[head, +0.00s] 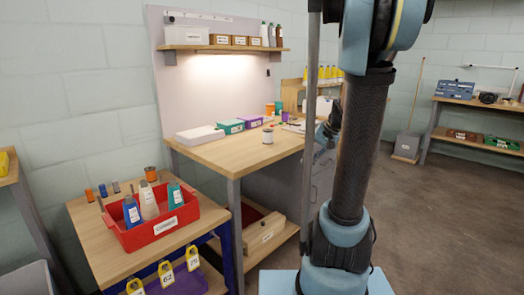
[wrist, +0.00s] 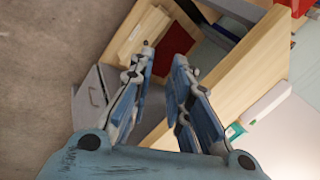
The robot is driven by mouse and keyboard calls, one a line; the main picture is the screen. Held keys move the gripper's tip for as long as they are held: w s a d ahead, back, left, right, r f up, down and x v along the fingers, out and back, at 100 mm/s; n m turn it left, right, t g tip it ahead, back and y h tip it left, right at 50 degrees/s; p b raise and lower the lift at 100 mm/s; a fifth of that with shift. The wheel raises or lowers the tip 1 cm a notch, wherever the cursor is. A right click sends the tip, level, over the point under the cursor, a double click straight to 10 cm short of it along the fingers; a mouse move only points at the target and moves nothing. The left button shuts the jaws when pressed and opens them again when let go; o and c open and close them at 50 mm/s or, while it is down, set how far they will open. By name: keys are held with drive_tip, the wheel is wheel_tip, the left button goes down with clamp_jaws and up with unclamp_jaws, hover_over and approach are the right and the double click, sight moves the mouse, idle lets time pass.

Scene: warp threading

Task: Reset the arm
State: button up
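My arm (head: 350,150) stands upright in the right half of the head view. My gripper shows in the wrist view (wrist: 164,55), with a clear gap between its two fingers and nothing between them. It is open. In the head view my gripper is small and partly hidden behind the arm, by the right side of the wooden workbench (head: 225,153). In the wrist view the bench edge (wrist: 235,75) runs diagonally beyond the fingers, apart from them as far as I can tell.
A red crate (head: 165,228) with bottles stands on a lower table at left. A white box (head: 200,136), green and purple boxes and a spool (head: 268,135) sit on the bench. A shelf of boxes (head: 225,47) hangs above. Open floor (head: 440,220) lies at right.

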drive_tip(key=s+f+n+h, duration=0.1)
drive_tip(key=s+f, duration=0.3)
drive_tip(key=s, duration=0.8)
drive_tip(key=s+f+n+h, duration=0.2)
drive_tip(key=s+f+h, duration=0.2)
drive_tip(key=s, duration=0.8)
drive_tip(key=shift+s+f+n+g, duration=0.3)
drive_tip(key=shift+s+f+g, duration=0.1)
drive_tip(key=shift+f, duration=0.2)
